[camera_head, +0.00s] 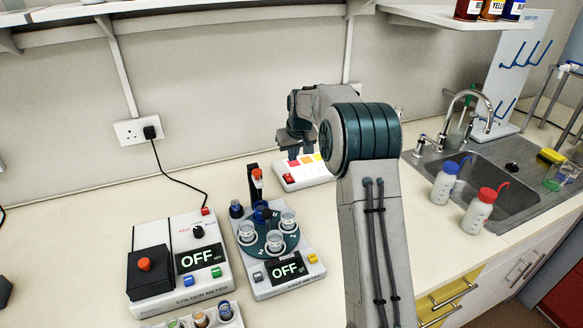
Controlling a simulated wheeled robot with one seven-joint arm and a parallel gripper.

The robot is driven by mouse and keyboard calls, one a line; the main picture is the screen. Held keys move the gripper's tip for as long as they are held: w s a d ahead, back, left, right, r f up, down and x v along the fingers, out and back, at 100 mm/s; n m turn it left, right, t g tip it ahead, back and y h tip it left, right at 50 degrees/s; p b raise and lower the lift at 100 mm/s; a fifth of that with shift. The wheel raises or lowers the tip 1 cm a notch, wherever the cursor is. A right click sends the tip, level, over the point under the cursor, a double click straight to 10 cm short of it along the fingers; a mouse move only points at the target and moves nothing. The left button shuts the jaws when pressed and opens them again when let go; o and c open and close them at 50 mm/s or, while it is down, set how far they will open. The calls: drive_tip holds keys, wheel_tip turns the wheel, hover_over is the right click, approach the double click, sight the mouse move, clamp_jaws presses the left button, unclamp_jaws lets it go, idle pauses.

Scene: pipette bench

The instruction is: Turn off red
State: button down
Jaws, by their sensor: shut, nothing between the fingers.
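A white panel (310,178) lies on the bench near the wall, partly hidden behind my arm. Its top shows a red square (294,163), an orange square (306,159) and a yellow square in a row. A red switch (288,178) sits at its front left. Whether the switch is on or off is too small to tell. My gripper (294,155) points down over the back left of the panel, close to the red square. It is shut and empty. I cannot tell if it touches the panel.
The colour meter (175,298) and the round-topped cell meter (262,290) stand at the front left, both reading OFF. A sink with a tap (487,105) and two wash bottles (445,183) is on the right.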

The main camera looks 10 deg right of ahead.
drive_tip(key=v, duration=0.5)
drive_tip(key=shift+b, duration=0.3)
drive_tip(key=shift+f, duration=0.1)
drive_tip(key=s+a+r+m, duration=0.1)
drive_tip(key=s+r, duration=0.2)
drive_tip(key=s, duration=0.8)
drive_tip(key=s+r, duration=0.4)
drive_tip(key=s, duration=0.7)
drive_tip(key=s+f, duration=0.3)
drive_tip(key=s, duration=0.7)
drive_tip(key=s+f+m, duration=0.1)
drive_tip(key=s+f, duration=0.2)
drive_tip(key=s, duration=0.7)
drive_tip(key=shift+s+h, duration=0.25)
drive_tip(key=shift+h, duration=0.15)
drive_tip(key=shift+r, duration=0.1)
